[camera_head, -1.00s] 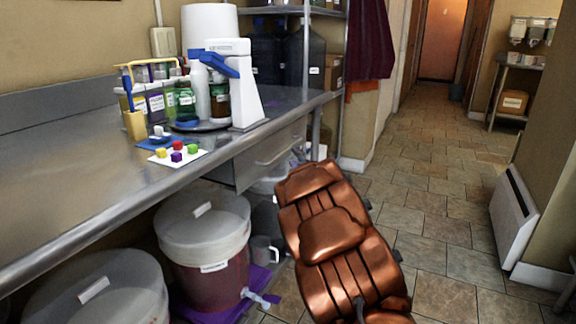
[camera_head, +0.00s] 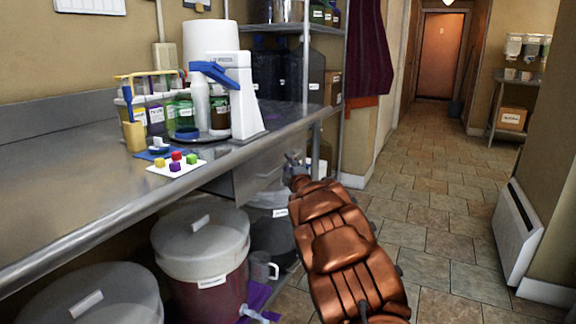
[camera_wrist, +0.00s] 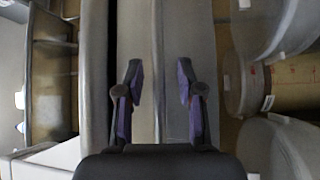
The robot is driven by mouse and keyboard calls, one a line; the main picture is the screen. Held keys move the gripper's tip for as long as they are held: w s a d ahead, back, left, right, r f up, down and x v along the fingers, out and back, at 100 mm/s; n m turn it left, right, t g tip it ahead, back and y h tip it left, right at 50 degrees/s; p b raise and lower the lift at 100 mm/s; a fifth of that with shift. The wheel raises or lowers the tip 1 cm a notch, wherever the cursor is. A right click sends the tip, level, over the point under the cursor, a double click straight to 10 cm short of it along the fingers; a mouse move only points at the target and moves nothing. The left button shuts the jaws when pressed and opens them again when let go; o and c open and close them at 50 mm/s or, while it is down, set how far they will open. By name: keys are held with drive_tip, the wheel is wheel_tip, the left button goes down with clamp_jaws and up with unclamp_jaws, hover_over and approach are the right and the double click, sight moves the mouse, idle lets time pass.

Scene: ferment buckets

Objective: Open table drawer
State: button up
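The steel table (camera_head: 75,205) runs along the left, with the grey drawer (camera_head: 248,178) hanging under its top near the far end. In the head view the drawer looks shut, though my gripper and arm partly cover that area. My gripper (camera_head: 293,160) is just in front of the drawer's right part, below the table edge. In the wrist view my gripper (camera_wrist: 159,78) is open, its two fingers apart with nothing between them. Grey metal faces with a lengthwise edge (camera_wrist: 156,40) lie beyond the fingertips. I cannot tell whether the fingers touch them.
Bottles, a white dispenser (camera_head: 238,95) and a card with coloured cubes (camera_head: 176,165) are on top. A shelf rack (camera_head: 343,90) stands behind. Tiled floor (camera_head: 440,215) is free to the right.

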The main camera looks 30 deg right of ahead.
drive_tip(key=shift+w+d+r, duration=0.15)
drive_tip(key=shift+w, duration=0.3)
drive_tip(key=shift+c, duration=0.4)
clamp_jaws()
